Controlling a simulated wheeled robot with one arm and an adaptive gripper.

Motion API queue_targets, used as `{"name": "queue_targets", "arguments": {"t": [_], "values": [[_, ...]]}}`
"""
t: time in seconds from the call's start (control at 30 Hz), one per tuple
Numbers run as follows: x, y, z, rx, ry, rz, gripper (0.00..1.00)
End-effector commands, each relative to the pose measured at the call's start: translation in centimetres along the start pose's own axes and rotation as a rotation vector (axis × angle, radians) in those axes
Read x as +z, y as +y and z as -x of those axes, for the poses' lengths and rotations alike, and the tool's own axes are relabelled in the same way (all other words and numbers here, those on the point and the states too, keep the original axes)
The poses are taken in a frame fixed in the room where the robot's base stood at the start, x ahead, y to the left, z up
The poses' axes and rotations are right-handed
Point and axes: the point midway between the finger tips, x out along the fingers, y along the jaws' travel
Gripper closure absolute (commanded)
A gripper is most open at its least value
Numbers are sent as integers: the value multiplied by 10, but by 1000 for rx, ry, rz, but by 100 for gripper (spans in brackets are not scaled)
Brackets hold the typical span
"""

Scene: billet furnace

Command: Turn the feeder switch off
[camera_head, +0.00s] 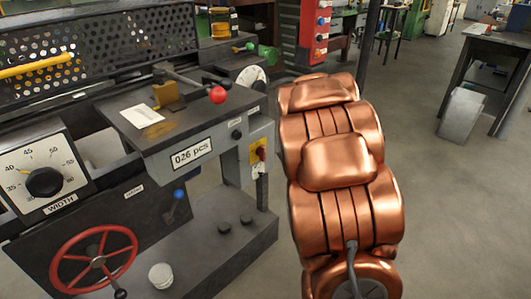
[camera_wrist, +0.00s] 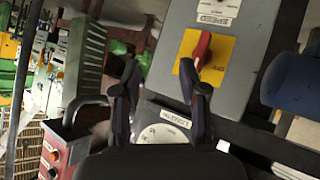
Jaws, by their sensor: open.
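A red rotary switch (camera_wrist: 202,50) sits on a yellow plate (camera_wrist: 222,46) on a grey panel, at upper right of centre in the wrist view. Small lettering on the plate is hard to read. In the head view the same red switch (camera_head: 261,153) shows small on the machine's right side. My gripper (camera_wrist: 160,76) is open and empty, its two dark fingers apart. The right finger's tip overlaps the plate's lower left edge in the picture; I cannot tell whether it touches. In the head view my copper-coloured arm stands right of the machine, and my gripper cannot be made out.
A dial labelled LENGTH (camera_wrist: 160,134) lies below the switch in the wrist view. The machine also carries a red handwheel (camera_head: 93,260), a WIDTH dial (camera_head: 45,182) and a red-knobbed lever (camera_head: 217,95). Open floor (camera_head: 440,180) lies to the right.

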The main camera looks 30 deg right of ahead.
Motion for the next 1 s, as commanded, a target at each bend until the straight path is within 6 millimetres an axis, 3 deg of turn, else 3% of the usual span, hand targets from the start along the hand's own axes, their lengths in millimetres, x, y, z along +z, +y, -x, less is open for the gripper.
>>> {"name": "queue_targets", "arguments": {"t": [0.1, 0.33, 0.7, 1.0], "values": [[5, 4, -27, -59, 112, -4, 57], [9, -6, -51, -220, 357, -46, 57], [21, -25, -36, -446, 658, -185, 57], [12, -33, -39, -477, 699, -203, 57]]}}
